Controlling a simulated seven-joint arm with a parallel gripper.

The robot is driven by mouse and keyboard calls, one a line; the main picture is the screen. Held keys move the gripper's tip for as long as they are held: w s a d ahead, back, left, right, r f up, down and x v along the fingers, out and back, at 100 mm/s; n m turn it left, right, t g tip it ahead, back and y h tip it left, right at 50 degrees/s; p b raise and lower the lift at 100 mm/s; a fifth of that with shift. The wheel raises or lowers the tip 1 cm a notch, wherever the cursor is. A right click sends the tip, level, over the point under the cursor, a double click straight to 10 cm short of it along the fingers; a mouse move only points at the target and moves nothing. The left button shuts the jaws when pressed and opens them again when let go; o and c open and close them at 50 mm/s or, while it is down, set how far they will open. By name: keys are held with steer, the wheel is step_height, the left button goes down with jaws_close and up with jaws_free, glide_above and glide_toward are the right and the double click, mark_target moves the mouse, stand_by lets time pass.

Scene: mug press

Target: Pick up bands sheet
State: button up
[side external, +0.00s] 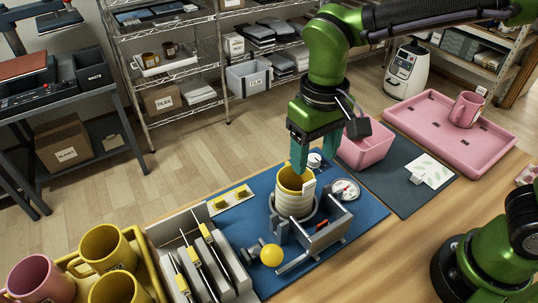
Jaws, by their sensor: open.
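My gripper (318,160) is open, its teal fingers pointing down just above the mug press (325,238). A yellow mug (293,180) sits in the press, with a pale banded wrap (293,200) around its outside; I cannot tell whether this wrap is the bands sheet. The fingers are close to the mug's rim, and I cannot tell whether they touch it. Several thin upright sheets with yellow tabs (205,232) stand in a slotted grey rack (228,283) at the lower left. Their faces are edge-on, so their patterns are hidden.
A white sheet with leaf shapes (428,169) lies on a dark mat (395,190). Beside it are a pink bin (366,150) and a pink tray (425,108) holding a pink mug (466,108). A yellow tray of mugs (150,270) stands lower left. A round dial (345,190) is beside the press.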

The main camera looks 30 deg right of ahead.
mark_target(309, 189)
steer(key=f, duration=1.1)
steer(key=shift+w+d+f, duration=0.1)
steer(key=shift+w+f, duration=0.1)
steer(key=shift+f, duration=0.1)
steer(key=shift+w, duration=0.1)
steer(key=c, duration=0.9)
